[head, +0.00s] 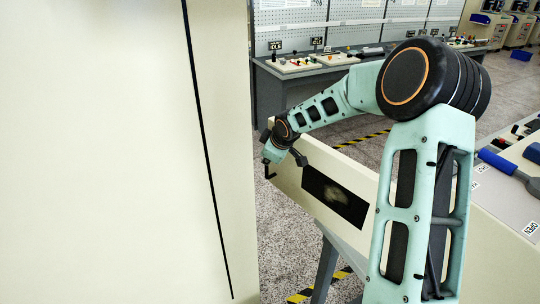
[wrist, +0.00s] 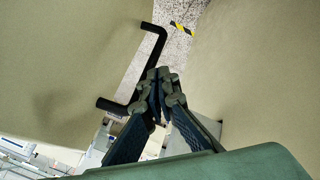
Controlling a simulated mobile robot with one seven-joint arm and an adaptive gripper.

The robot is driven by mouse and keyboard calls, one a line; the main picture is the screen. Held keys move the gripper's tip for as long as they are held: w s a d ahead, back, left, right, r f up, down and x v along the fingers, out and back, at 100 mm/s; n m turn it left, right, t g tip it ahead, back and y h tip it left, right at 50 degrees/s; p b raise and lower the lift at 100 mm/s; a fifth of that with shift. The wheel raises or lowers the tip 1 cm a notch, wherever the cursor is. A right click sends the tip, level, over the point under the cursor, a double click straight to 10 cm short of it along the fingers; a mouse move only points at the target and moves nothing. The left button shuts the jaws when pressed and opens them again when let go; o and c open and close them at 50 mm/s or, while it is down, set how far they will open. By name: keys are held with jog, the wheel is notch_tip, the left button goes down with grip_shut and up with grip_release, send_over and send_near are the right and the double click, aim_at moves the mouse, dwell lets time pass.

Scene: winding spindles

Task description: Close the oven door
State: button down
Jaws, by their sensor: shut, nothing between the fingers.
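The oven door (head: 350,170) is a cream panel with a dark window (head: 335,198). In the head view it stands swung out, running from the lower right to the middle. In the wrist view a cream face (wrist: 60,60), which looks like the door, carries a black bent bar handle (wrist: 150,65). My gripper (wrist: 159,85) is shut and empty, its fingertips beside the handle; whether they touch it I cannot tell. In the head view my gripper (head: 271,160) is at the door's far end, its fingers small and partly hidden.
A large cream panel (head: 110,150) with a dark seam fills the left. A narrow strip of speckled floor shows between it and the door. A workbench (head: 310,70) stands behind.

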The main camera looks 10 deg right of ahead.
jog(key=shift+w+a+f, duration=0.1)
jog(key=shift+w+f, duration=0.3)
jog(key=shift+f, duration=0.1)
jog(key=shift+w, duration=0.1)
